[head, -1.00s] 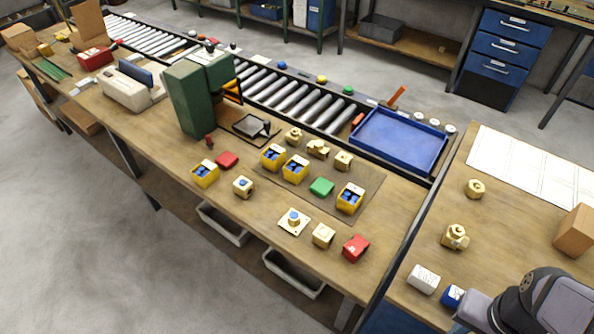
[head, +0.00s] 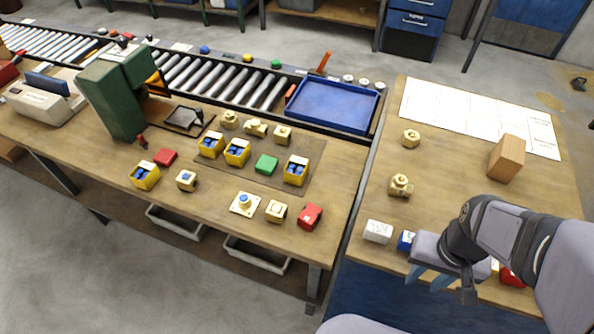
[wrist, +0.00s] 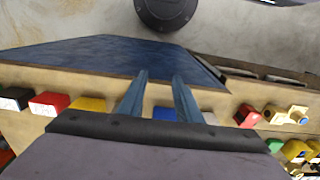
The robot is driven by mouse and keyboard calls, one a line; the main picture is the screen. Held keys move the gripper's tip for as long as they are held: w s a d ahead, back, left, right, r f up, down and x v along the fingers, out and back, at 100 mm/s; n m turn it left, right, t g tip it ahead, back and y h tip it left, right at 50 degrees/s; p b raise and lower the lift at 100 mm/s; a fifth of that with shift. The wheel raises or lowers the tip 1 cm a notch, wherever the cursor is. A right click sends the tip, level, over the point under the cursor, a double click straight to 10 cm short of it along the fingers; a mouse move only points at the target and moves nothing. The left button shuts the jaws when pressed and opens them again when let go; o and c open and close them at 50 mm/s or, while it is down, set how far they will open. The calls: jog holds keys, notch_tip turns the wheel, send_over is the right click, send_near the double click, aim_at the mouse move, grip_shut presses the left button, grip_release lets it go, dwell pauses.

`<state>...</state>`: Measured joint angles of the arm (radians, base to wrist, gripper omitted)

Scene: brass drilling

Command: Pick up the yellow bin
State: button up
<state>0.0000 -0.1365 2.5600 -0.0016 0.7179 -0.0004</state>
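My gripper (head: 428,279) hangs at the front edge of the right table, beside a blue block (head: 406,240). In the wrist view its two fingers (wrist: 160,78) are apart with nothing held between them. A yellow item (wrist: 88,104) lies left of the fingers in the wrist view, partly hidden by my gripper body. On the left bench stand several yellow bins with blue contents, including a front one (head: 145,175), two near the middle (head: 211,145) (head: 237,152), and one farther right (head: 295,171).
The right table's front edge also carries a white block (head: 378,231) and a red block (head: 512,278). Brass fittings (head: 400,186) and a wooden block (head: 506,158) stand farther back. A blue tray (head: 322,127) lies beyond the left bench. The right table's middle is mostly clear.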

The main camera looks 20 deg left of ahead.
jog(key=o, duration=0.9)
jog(key=shift+r, duration=0.1)
